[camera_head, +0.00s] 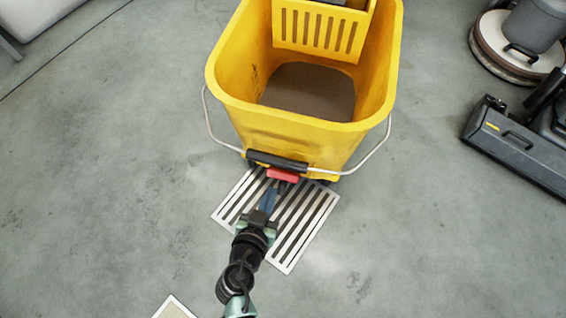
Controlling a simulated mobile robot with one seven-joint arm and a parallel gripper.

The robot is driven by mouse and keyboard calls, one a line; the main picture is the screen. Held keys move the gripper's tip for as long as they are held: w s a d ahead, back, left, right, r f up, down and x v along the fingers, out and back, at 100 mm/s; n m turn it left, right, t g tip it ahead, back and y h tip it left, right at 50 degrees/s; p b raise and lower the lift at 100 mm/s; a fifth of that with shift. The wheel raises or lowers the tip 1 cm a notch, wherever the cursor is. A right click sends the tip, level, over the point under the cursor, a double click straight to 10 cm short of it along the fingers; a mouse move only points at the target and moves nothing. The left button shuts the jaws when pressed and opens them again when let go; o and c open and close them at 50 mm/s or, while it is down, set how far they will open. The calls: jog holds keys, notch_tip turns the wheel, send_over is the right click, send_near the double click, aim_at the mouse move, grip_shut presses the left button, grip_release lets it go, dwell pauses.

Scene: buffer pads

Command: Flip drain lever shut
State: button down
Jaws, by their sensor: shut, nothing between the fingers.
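A yellow mop bucket (290,125) stands upright on the grey floor, with a dark brown surface (310,92) at its bottom. A red piece (283,175), which looks like the drain lever, shows low on the bucket's near side, just below the black handle grip (277,160). My gripper (277,188) is shut and empty, close below the red piece. I cannot tell whether its tips touch the red piece. The lever's pivot and the drain outlet are hidden, so its exact position is unclear.
A slatted metal floor grate (314,222) lies under my gripper and the bucket's near edge. The wire bail (372,156) hangs around the bucket's front. Floor machines (518,148) stand at the right. A pale-edged plate (175,307) lies at the bottom. Floor to the left is clear.

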aim_at(281, 175)
jog(key=shift+s, duration=0.1)
jog(key=b+x, duration=0.3)
jog(key=x, duration=0.7)
jog(key=shift+b, duration=0.35)
